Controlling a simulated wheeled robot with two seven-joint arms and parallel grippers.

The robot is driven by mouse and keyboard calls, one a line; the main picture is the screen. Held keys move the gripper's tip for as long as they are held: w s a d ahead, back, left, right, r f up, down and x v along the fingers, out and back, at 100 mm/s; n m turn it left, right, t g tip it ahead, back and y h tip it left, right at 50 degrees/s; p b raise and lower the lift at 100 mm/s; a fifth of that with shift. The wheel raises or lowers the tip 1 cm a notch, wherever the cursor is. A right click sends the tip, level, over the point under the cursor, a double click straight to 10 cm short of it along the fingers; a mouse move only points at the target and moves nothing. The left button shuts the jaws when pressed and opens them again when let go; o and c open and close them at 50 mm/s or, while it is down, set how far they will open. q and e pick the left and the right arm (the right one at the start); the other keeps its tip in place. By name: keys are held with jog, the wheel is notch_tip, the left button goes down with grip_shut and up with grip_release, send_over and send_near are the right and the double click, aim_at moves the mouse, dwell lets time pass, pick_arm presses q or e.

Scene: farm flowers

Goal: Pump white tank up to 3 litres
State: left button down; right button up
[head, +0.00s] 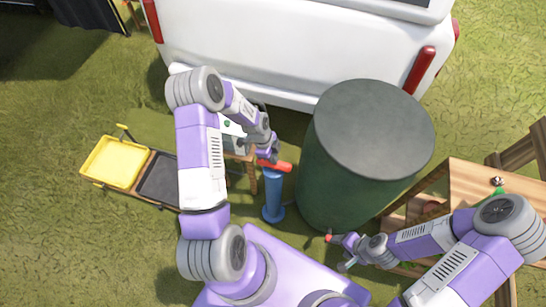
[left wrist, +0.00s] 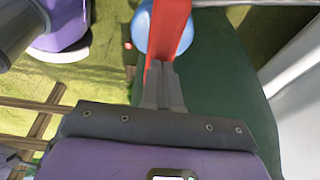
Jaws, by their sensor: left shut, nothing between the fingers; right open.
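A blue pump (head: 273,197) stands upright on the grass left of the dark green barrel, with a red handle (head: 283,167) across its top. My left gripper (head: 268,159) is shut and empty, right at the handle. In the left wrist view its closed fingers (left wrist: 163,84) overlap the red handle (left wrist: 169,30); I cannot tell whether they touch. The blue pump top (left wrist: 142,25) shows beyond. A whitish object with a green mark (head: 228,125), possibly the white tank, is mostly hidden behind my left arm; its level cannot be read. My right gripper (head: 339,252) is open, low beside the barrel.
The large green barrel (head: 328,160) stands right of the pump. A white vehicle (head: 290,40) is behind it. A wooden stand (head: 480,185) is at right. A yellow tray (head: 115,160) and a dark tray (head: 158,178) are at left. A small red item (head: 329,238) is near my right gripper.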

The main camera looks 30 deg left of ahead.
pick_arm(q)
jog(key=shift+s+f, duration=0.2)
jog(key=shift+f, duration=0.1)
jog(key=shift+d, duration=0.1)
jog(key=shift+r+p, duration=0.3)
jog(key=shift+r, duration=0.05)
jog(key=r+p, duration=0.1)
jog(key=r, duration=0.1)
jog(key=r+p, duration=0.1)
jog(key=r, duration=0.2)
jog(key=shift+w+p, duration=0.2)
jog(key=shift+p, duration=0.2)
jog(key=p+v, duration=0.1)
jog(key=v, duration=0.8)
jog(key=shift+a, duration=0.2)
jog(key=shift+f, duration=0.1)
